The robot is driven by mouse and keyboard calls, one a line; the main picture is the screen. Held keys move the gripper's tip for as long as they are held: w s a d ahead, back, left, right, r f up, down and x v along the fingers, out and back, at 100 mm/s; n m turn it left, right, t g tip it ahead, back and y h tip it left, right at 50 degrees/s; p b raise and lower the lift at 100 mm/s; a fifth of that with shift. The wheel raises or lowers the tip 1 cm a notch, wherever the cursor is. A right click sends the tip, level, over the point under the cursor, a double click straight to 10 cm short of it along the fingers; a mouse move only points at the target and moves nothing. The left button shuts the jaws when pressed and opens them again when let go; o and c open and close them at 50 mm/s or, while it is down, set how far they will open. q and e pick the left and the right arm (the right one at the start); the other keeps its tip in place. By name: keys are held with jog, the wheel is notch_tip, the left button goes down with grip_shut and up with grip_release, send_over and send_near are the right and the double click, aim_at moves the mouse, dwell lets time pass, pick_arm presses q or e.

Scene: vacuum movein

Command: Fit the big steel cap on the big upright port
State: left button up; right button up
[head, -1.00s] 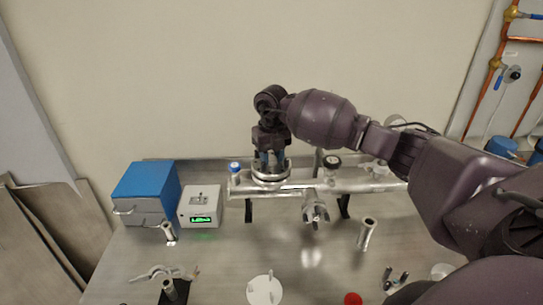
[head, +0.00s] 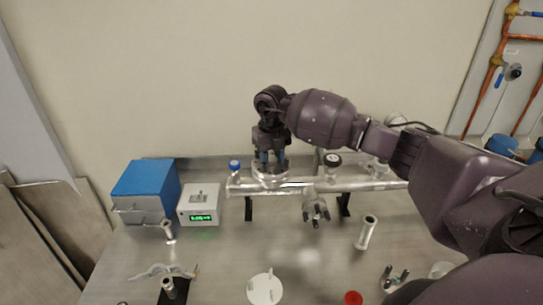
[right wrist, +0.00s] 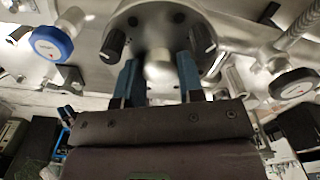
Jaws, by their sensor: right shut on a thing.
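My right gripper (head: 271,163) points down over the left part of the steel manifold (head: 335,187). Its blue fingers are shut on the central knob of the big steel cap (head: 265,181). In the right wrist view the cap (right wrist: 146,22) is a broad grey disc, with the knob (right wrist: 158,68) between the fingers and dark clamp knobs at its rim. The cap is low at the manifold, where the upright port is hidden beneath it. I cannot tell whether the cap is fully seated. My left gripper is not in view.
A blue box (head: 146,190) and a white display unit (head: 199,205) sit at left. A steel tube (head: 367,232), white disc (head: 263,290) and red cap (head: 353,298) stand in front.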

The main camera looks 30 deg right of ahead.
jog(key=shift+w+r, duration=0.1)
jog(key=shift+r, duration=0.1)
jog(key=o, duration=1.1)
jog(key=shift+c, duration=0.2)
jog(key=shift+s+f, duration=0.2)
jog(key=shift+f, duration=0.05)
notch_tip(320, 180, up, 11)
jog(key=shift+w+r, duration=0.1)
